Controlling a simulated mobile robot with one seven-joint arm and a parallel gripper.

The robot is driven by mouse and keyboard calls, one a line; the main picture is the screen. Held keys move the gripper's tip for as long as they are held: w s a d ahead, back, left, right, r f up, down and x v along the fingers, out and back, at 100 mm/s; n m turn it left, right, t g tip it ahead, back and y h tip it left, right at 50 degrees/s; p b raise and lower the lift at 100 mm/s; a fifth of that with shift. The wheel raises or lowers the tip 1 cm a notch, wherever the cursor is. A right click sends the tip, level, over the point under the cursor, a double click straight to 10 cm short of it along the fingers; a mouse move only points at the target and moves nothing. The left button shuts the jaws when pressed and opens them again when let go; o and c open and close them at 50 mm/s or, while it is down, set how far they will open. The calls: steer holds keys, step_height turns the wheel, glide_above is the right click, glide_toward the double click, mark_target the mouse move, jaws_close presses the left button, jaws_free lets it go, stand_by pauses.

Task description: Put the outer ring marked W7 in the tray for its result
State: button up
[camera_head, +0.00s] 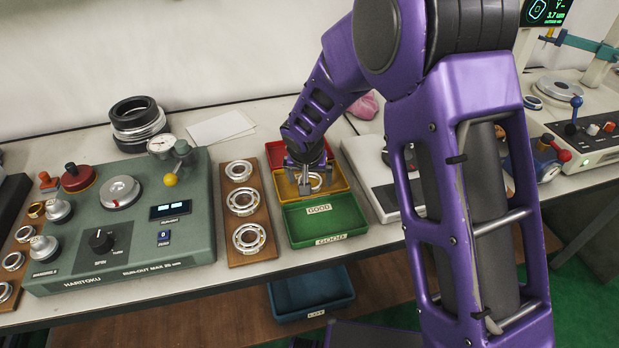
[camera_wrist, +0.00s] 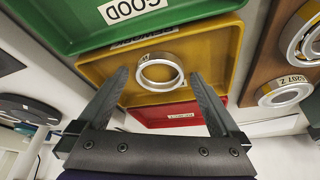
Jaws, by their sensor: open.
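A silvery outer ring (camera_wrist: 140,76) lies in the yellow tray (camera_wrist: 215,45) in the wrist view. A small mark shows at its edge, too small to read surely. My gripper (camera_wrist: 158,73) is open, with one finger on each side of the ring and gaps between. In the head view, my gripper (camera_head: 306,184) is low over the yellow tray (camera_head: 341,181), and the ring (camera_head: 317,182) shows partly behind the fingers. The green tray (camera_head: 345,222), labelled GOOD, is in front. The red tray (camera_head: 274,152) is behind, its label unreadable.
A wooden board (camera_head: 253,200) with several bearing rings stands left of the trays, beside a green run-out tester (camera_head: 140,245). A pale flat device (camera_head: 370,175) stands close on the right. A blue bin (camera_head: 310,292) is below the bench edge.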

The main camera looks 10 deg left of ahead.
steer(key=shift+r, duration=0.25)
steer(key=p+v, duration=0.1)
steer(key=v, duration=1.1)
steer(key=shift+p, duration=0.35)
